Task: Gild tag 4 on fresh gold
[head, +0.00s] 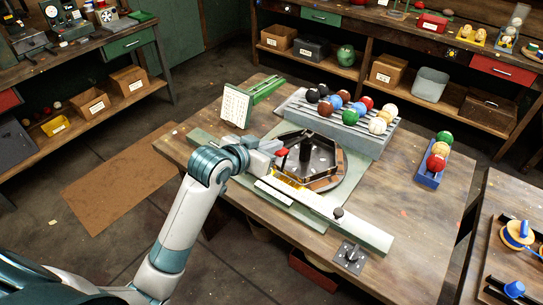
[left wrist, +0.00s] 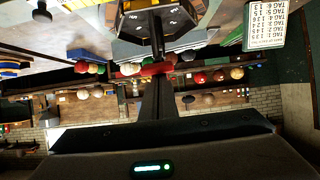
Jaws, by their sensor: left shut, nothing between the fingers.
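My left gripper (head: 272,152) is shut and empty, reaching in from the left beside a red knob or handle (head: 281,153) on the turntable device. I cannot tell whether it touches the red part. The device has a dark six-sided top (head: 312,157) on a round base (head: 343,186). A bright gold strip (head: 290,186) shows along its near edge, partly hidden by a pale bar (head: 325,207). A white card (head: 235,106) stands behind on the left; in the left wrist view its tag list (left wrist: 265,25) is upside down and only partly readable. My right gripper is not in view.
A grey ridged rack (head: 345,125) holds several coloured balls at the back. A blue tray (head: 430,176) with three balls is at the right. A dark clamp-like fitting (head: 350,256) sits near the front edge.

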